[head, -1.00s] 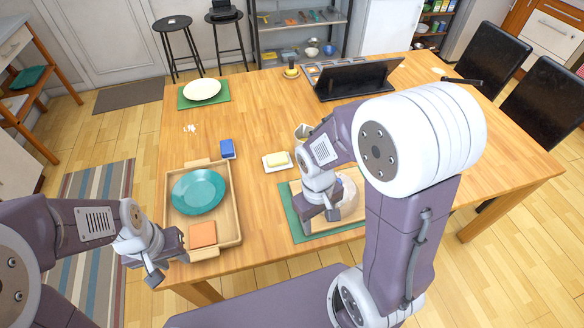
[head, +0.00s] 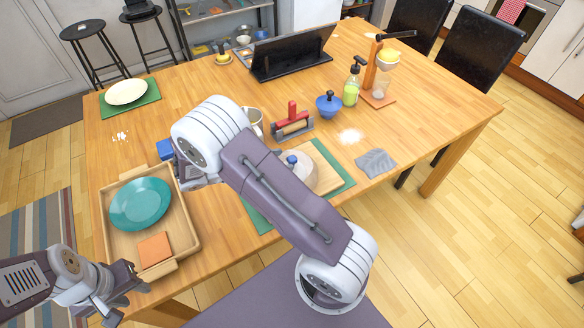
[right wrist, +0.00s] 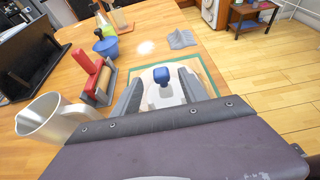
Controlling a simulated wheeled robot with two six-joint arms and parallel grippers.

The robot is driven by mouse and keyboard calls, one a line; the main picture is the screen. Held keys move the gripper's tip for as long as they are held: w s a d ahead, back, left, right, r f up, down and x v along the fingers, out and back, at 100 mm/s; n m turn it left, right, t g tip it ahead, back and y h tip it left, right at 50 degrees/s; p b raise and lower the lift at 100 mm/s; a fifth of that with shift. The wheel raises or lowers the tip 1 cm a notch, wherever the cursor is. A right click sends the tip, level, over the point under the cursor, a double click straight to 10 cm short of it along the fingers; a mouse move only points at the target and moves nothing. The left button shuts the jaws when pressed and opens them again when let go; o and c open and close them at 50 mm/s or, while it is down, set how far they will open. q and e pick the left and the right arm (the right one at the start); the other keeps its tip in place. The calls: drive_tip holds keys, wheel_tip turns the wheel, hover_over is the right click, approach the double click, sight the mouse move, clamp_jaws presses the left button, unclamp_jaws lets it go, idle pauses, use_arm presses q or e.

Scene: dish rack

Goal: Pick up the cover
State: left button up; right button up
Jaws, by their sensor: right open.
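The cover (head: 325,172) is a pale, see-through dome with a blue knob, on a wooden board over a green mat. In the right wrist view, its blue knob (right wrist: 161,76) shows ahead, between the directions of my two fingertips. My right gripper (right wrist: 161,92) is open and empty, facing the cover; I cannot tell the exact gap to it. In the head view my right arm hides that gripper and part of the cover. My left gripper (head: 122,296) is open and empty at the front left, beside the tray's near corner.
A wooden tray (head: 186,232) holds a teal plate (head: 140,204) and an orange block (head: 155,249). A blue bowl (head: 329,106) and grey cloth (head: 376,163) lie beyond. The right table end is clear.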

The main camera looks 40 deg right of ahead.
sight(289, 160)
drive_tip(key=x, duration=0.5)
drive_tip(key=shift+s, duration=0.1)
drive_tip(key=shift+a, duration=0.1)
clamp_jaws()
